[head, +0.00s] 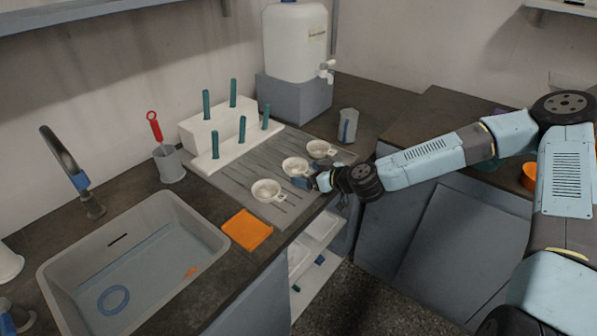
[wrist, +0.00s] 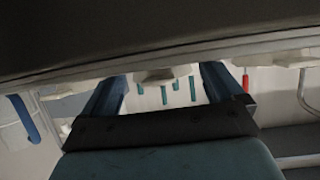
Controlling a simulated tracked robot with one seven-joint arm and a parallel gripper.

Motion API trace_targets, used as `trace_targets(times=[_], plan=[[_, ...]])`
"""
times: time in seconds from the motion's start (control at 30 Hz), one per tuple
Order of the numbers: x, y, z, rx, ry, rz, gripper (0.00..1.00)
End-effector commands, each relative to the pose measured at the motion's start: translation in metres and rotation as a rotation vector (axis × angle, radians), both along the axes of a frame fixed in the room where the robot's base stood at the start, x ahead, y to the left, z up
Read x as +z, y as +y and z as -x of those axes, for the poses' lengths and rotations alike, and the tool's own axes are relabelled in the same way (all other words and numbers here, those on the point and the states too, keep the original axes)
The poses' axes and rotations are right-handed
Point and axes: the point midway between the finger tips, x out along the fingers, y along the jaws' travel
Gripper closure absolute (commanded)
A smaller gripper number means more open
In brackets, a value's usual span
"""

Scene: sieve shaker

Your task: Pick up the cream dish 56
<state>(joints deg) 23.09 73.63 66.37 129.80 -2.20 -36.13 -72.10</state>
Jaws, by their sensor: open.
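Three cream dishes with short handles sit on the grey drainer mat: a near one (head: 266,189), a middle one (head: 294,166) and a far one (head: 320,148). No number is legible, so I cannot tell which is 56. My gripper (head: 309,182) is low at the mat's right edge, beside the middle dish's handle. In the wrist view, which looks upside down, my gripper (wrist: 165,82) has its two blue fingers apart. A cream dish part (wrist: 163,75) shows between them, seemingly beyond the tips. Contact cannot be told.
A white rack with teal pegs (head: 214,152) stands behind the dishes. A clear beaker (head: 347,126) is at the back right. An orange cloth (head: 247,230) and the sink (head: 60,262) lie to the left. The counter's front edge is close to my gripper.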

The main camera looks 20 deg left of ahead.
Motion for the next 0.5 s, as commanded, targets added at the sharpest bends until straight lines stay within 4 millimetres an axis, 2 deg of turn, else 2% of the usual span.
trace_targets(times=[0.1,0.37,0.5], plan=[[-0.0033,0.0071,-0.0026,0.002,0.001,0.000,0.06],[-0.0040,0.0082,-0.0035,0.001,0.001,0.001,0.06],[-0.0041,0.0081,-0.0034,0.001,0.001,0.001,0.19]])
